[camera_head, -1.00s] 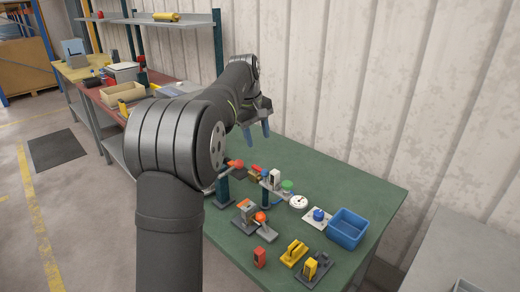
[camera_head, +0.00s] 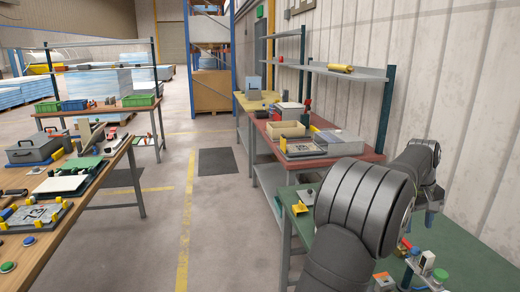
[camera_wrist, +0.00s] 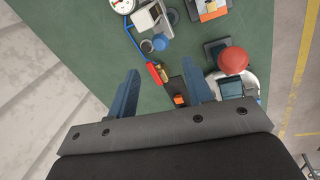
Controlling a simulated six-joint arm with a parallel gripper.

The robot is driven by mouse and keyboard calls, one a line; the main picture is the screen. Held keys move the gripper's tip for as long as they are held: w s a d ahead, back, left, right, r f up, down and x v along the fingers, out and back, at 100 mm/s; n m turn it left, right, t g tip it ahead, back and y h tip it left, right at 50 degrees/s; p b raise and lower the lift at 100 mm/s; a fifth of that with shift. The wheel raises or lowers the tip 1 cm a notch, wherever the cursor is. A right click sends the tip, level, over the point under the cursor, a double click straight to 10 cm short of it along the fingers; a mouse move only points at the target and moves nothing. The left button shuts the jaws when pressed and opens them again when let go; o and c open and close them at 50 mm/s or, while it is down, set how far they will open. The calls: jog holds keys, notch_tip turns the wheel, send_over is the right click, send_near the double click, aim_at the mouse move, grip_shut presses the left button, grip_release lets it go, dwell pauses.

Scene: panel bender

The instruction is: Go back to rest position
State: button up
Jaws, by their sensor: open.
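My gripper (camera_head: 431,217) is at the right of the head view, above the green table (camera_head: 465,262), its blue fingers pointing down. In the wrist view the two blue fingers of my gripper (camera_wrist: 160,80) stand apart with nothing held between them. Below them on the green tabletop (camera_wrist: 95,65) are a small red part (camera_wrist: 153,72), a red round knob (camera_wrist: 233,61), a blue round knob (camera_wrist: 161,43) and a white dial (camera_wrist: 123,5) cut by the top edge. My arm hides part of the table in the head view.
A pale corrugated wall (camera_head: 465,120) runs close behind the green table. A red-topped bench (camera_head: 315,158) with boxes and a shelf (camera_head: 340,70) stand beyond it. A wooden bench (camera_head: 95,190) with devices is at the left. The floor aisle (camera_head: 215,225) between is clear.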

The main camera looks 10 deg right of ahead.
aim_at(416, 251)
jog(key=f, duration=0.3)
jog(key=d+f, duration=0.1)
jog(key=f, duration=0.3)
jog(key=d+f, duration=0.1)
jog(key=f, duration=0.3)
jog(key=shift+s, duration=0.2)
jog(key=a+r, duration=0.3)
jog(key=r, duration=1.4)
jog(key=d+f, duration=0.1)
jog(key=f, duration=0.4)
jog(key=d+f, duration=0.1)
jog(key=f, duration=0.5)
jog(key=d+f, duration=0.1)
jog(key=f, duration=0.5)
jog(key=shift+f, duration=0.15)
jog(key=shift+r+m, duration=0.2)
jog(key=shift+m, duration=0.6)
jog(key=m+g, duration=0.1)
jog(key=m, duration=0.5)
jog(key=shift+d+y, duration=0.15)
jog(key=shift+y, duration=0.25)
jog(key=shift+o, duration=0.4)
